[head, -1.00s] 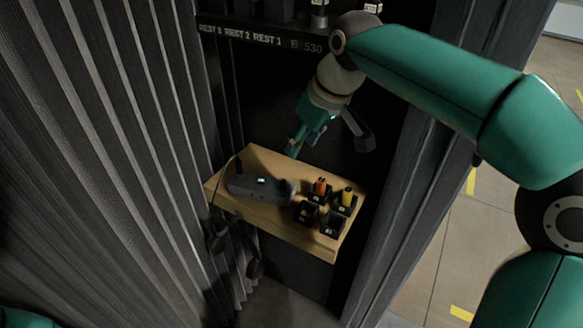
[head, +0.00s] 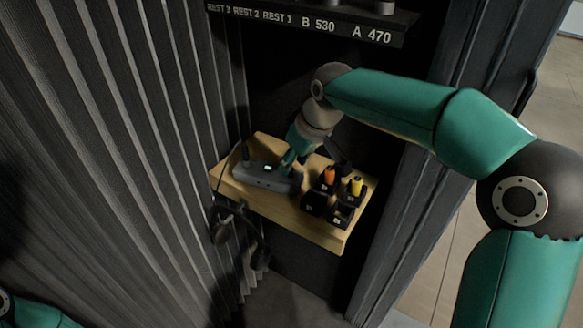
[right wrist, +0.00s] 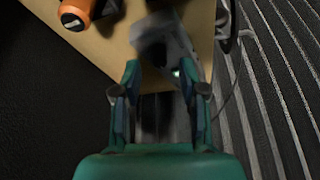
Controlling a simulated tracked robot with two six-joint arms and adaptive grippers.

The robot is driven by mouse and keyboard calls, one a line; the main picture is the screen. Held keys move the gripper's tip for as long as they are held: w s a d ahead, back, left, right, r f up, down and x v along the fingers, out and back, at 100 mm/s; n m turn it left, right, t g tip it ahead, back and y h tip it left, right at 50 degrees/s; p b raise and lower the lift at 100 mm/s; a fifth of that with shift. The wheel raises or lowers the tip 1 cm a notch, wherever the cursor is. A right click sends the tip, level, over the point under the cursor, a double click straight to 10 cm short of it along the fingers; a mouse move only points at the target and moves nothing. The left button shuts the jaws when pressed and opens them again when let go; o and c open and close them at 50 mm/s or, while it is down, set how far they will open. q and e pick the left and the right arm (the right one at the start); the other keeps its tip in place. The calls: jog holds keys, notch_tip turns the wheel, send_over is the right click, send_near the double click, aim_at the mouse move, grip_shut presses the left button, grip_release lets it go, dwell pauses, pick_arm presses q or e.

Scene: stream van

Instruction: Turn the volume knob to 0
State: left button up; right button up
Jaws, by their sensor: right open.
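A dark grey control box (head: 258,178) with a small lit green display lies on the left part of a wooden shelf. Its right end, near my right gripper, looks rounded, but I cannot make out the volume knob or its setting. My right gripper (head: 288,162) is open just above and behind that end; I cannot tell whether it touches. In the right wrist view the two fingers stand apart (right wrist: 163,88), with the box (right wrist: 180,48) beyond them and a blurred dark grey piece (right wrist: 150,35) over it. My left gripper is not in view.
The wooden shelf (head: 285,222) also carries black holders (head: 340,216), two with an orange item (head: 329,175) and a yellow item (head: 357,186). Headphones (head: 222,229) hang at its front left. A labelled black rack (head: 345,32) is above; a ribbed wall (head: 130,130) is at left.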

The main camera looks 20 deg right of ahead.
jog(key=shift+x, duration=1.25)
grip_shut()
